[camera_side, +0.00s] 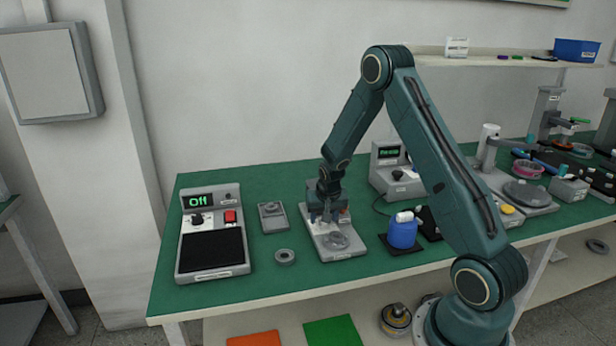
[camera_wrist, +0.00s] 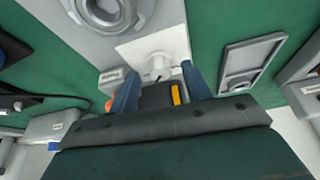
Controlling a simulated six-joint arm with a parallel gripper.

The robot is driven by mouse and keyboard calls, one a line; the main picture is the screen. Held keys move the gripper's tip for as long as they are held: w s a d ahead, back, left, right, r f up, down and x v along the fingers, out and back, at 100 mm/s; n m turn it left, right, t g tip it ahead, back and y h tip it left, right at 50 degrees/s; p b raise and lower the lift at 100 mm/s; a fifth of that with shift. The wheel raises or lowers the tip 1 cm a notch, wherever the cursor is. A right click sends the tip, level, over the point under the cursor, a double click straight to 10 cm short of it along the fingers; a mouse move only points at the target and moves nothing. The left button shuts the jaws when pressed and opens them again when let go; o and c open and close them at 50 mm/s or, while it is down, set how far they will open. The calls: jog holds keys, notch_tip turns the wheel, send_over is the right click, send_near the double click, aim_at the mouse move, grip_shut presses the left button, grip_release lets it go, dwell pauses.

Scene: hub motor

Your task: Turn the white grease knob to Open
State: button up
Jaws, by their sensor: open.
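The white knob (camera_wrist: 158,66) shows in the wrist view on a white plate of a grey station (camera_wrist: 70,12). A black line is visible on the knob. My gripper (camera_wrist: 160,72) has its two blue fingers apart, one on each side of the knob; I cannot tell whether they touch it. In the side view my gripper (camera_side: 325,218) points down over the back of the grey station (camera_side: 342,256) and hides the knob. A round grey part (camera_side: 338,240) sits at the station's front. I cannot read any Open label.
Left stand a device reading "Off" (camera_side: 199,201), a small grey tray (camera_side: 272,217) and a grey ring (camera_side: 285,256). A blue bottle (camera_side: 402,235) with a white cap is close on the right. A box with a green display (camera_side: 388,153) stands behind. Green table is clear between them.

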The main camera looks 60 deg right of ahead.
jog(key=v, duration=1.3)
jog(key=shift+a, duration=0.1)
jog(key=s+a+r+n+t+y, duration=0.15)
jog(key=s+a+r+n, duration=0.35)
jog(key=a+r, duration=0.75)
jog(key=s+a+r+n+y, duration=0.1)
jog(key=s+a+n, duration=0.1)
jog(key=s+a, duration=0.3)
jog(key=s+a+r+n+t+y, duration=0.1)
jog(key=s+a, duration=0.4)
jog(key=s, duration=0.5)
jog(key=shift+s+a+r+n, duration=0.35)
jog(key=shift+r+n, duration=0.25)
jog(key=shift+n, duration=0.5)
